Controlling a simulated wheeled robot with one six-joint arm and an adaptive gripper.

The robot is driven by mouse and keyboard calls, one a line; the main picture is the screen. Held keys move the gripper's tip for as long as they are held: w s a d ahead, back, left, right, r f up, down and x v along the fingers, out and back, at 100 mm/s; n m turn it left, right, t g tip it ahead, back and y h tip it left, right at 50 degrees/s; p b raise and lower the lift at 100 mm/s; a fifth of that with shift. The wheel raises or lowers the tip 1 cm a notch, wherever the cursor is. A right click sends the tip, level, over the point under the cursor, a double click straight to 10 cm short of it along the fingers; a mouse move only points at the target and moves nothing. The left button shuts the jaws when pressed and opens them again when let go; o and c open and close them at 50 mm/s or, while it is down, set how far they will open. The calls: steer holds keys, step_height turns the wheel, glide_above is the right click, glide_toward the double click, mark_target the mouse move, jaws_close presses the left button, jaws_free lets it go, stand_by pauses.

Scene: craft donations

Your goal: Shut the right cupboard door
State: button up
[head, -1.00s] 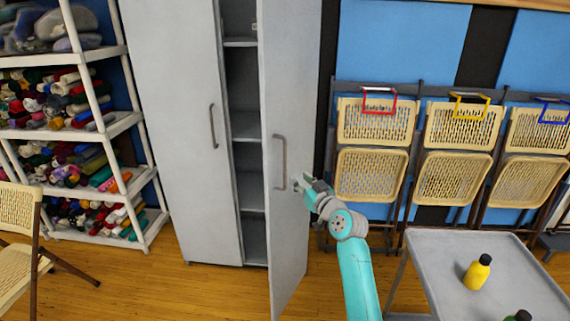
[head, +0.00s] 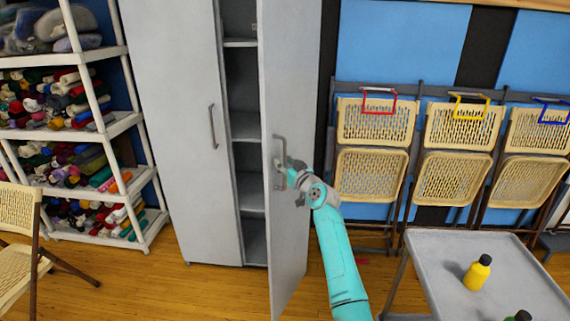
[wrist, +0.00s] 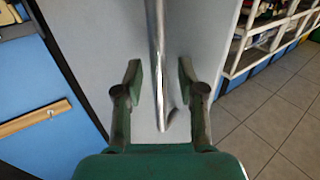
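The grey right cupboard door (head: 287,230) stands open, swung out toward me, with shelves visible behind its left edge. Its handle (head: 278,160) is a vertical metal bar on the face toward my arm. My gripper (head: 287,174) is at the handle's lower part in the head view. In the wrist view my gripper (wrist: 160,85) is open, with one finger on each side of the handle bar (wrist: 156,50) and gaps on both sides. The left cupboard door (head: 185,150) is shut. Whether the fingertips touch the door panel cannot be told.
A grey cart (head: 425,262) with a yellow bottle (head: 477,273) and a green bottle (head: 519,317) stands to the right. Folded chairs (head: 372,175) hang along the wall. A white shelf unit (head: 135,122) and a chair (head: 18,215) are at left.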

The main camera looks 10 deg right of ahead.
steer(key=shift+w, duration=0.1)
jaws_close()
